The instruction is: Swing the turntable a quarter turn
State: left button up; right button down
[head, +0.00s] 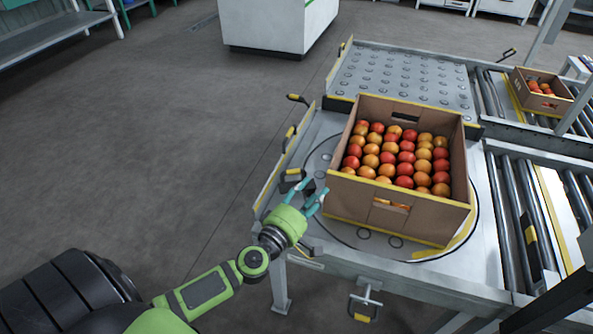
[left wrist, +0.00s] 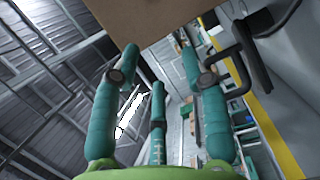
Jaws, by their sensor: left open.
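The turntable (head: 345,228) is a round disc set flush in the grey metal table. A cardboard box (head: 400,220) full of red and orange tomatoes stands upright on it and hides most of the disc. A yellow band shows on the disc's right front edge. My left gripper (head: 313,197) has teal fingers, spread open and empty, close to the box's left front corner. I cannot tell whether they touch it. In the left wrist view the open fingers (left wrist: 155,75) show, with the box's corner (left wrist: 150,22) above them and a black handle (left wrist: 240,60) to the right. My right gripper is not in view.
A yellow-edged rail with black handles (head: 292,173) runs along the table's left side. A ball-transfer table (head: 400,75) lies behind. Roller conveyors (head: 515,215) are on the right, with a smaller tomato box (head: 540,100) farther back. The floor (head: 150,150) on the left is clear.

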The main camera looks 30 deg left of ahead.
aim_at(296, 171)
pick_arm(q)
jog(key=a+n+y, duration=0.1)
jog(key=a, duration=0.1)
jog(key=w+a+f+n+g+y, duration=0.1)
jog(key=a+n+y, duration=0.1)
jog(key=a, duration=0.1)
jog(key=a+f+n+y, duration=0.1)
jog(key=a, duration=0.1)
jog(key=shift+w+a+f+n+y, duration=0.2)
jog(key=shift+w+n+y, duration=0.05)
jog(key=shift+n+y, duration=0.05)
jog(key=b+x, duration=0.1)
jog(key=x, duration=0.3)
jog(key=shift+w+a+f, duration=0.1)
jog(key=shift+w, duration=0.3)
jog(key=shift+w+a+b, duration=0.1)
jog(key=shift+w+b, duration=0.25)
jog(key=shift+w, duration=0.2)
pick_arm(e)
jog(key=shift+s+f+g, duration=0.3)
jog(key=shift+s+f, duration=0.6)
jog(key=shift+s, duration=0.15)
pick_arm(q)
grip_shut()
